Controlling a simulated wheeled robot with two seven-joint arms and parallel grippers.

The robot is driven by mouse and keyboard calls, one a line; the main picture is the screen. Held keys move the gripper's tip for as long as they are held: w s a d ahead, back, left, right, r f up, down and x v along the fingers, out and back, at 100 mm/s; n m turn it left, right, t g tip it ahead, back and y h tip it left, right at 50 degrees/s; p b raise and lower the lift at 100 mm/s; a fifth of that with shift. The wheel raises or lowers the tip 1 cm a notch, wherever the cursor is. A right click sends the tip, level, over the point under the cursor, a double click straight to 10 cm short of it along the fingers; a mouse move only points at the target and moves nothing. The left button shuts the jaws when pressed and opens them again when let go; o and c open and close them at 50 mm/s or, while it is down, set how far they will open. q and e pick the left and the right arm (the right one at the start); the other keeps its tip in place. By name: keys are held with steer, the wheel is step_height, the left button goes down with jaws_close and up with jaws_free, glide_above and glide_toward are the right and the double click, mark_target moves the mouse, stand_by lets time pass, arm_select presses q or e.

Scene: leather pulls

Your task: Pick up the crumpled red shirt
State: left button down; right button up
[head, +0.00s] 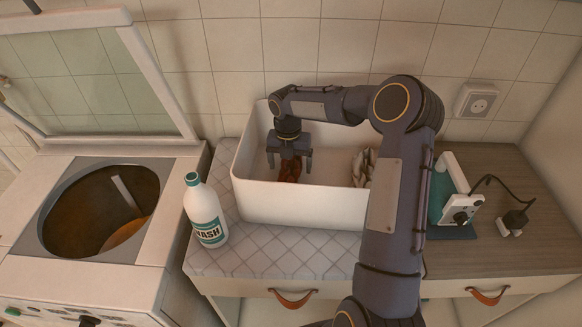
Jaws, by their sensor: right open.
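A crumpled dark red shirt (290,172) lies inside the white bin (300,206), in its left half. The bin's front wall hides its lower part. My right gripper (289,166) points down into the bin from above, open, with its fingers on either side of the top of the red shirt. I cannot tell whether the fingers touch the cloth. My left gripper is not in view.
A white and teal wash bottle (206,212) stands left of the bin. A striped cloth (364,167) lies in the bin's right part. An open top-loading washer (100,205) is at left.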

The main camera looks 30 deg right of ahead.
steer(key=shift+f, duration=0.9)
steer(key=shift+c, duration=0.5)
steer(key=shift+r, duration=0.1)
steer(key=c, duration=1.1)
